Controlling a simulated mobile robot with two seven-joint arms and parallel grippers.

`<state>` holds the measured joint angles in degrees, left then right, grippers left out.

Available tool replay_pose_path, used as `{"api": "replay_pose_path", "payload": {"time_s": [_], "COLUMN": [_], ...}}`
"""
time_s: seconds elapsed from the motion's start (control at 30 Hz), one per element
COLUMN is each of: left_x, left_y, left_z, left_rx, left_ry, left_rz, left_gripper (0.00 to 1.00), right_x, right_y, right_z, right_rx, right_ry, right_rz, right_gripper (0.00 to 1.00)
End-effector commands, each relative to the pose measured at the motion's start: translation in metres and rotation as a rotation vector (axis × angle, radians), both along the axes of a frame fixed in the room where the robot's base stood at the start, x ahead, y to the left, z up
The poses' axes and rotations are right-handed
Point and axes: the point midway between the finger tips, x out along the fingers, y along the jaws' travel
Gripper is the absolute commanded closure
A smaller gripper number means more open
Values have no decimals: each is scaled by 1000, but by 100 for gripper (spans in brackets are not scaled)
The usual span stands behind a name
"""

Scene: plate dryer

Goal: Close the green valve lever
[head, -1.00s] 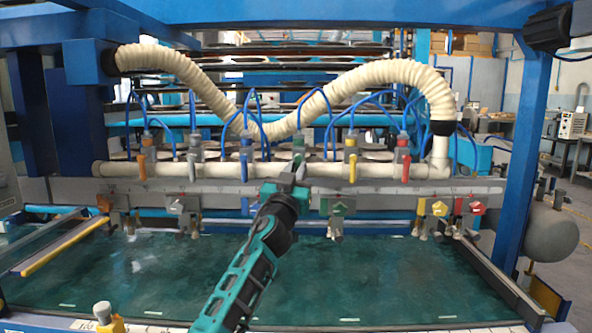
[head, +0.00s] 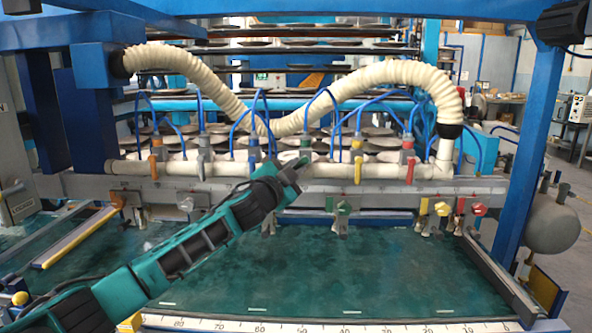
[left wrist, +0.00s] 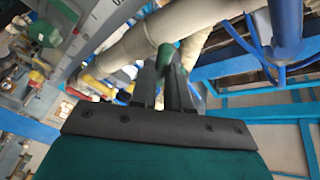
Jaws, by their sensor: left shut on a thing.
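The green valve (head: 305,143) sits on the white horizontal pipe in the head view, between the blue and yellow valves. My left gripper (head: 297,164) reaches up from the lower left, with its fingertips at this valve just in front of the pipe. In the left wrist view, the green lever (left wrist: 166,54) shows at the tips of my left gripper's dark fingers (left wrist: 163,72). The gripper is shut on the lever, and the fingers hide part of it. My right gripper is in neither view.
Other levers flank it along the pipe: blue (head: 252,162), yellow (head: 358,168), red (head: 410,170) and orange (head: 153,164). Blue tubes and a ribbed cream hose (head: 385,75) run above. A grey rail (head: 400,190) with small coloured knobs lies below.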

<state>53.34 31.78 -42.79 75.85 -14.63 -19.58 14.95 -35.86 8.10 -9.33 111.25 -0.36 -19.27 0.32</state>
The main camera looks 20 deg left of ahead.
Motion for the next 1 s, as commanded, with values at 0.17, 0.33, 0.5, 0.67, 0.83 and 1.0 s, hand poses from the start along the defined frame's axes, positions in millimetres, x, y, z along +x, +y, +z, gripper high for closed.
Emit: {"api": "replay_pose_path", "payload": {"time_s": [0.17,0.33,0.5,0.67,0.83,1.0], "left_x": [-1,-1,-1,-1,-1,-1], "left_y": [2,2,2,1,0,0], "left_z": [9,13,17,19,21,21], "left_rx": [162,312,443,542,617,659], "left_ry": [39,83,122,151,171,183], "left_rz": [-3,-1,-3,-5,-6,-8], "left_gripper": [100,100,100,100,100,100], "right_x": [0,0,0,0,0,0], "right_y": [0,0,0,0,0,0], "right_z": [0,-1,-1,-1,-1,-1], "right_rx": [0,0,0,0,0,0], "right_ry": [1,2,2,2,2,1], "right_rz": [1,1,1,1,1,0], "right_gripper": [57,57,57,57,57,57]}}
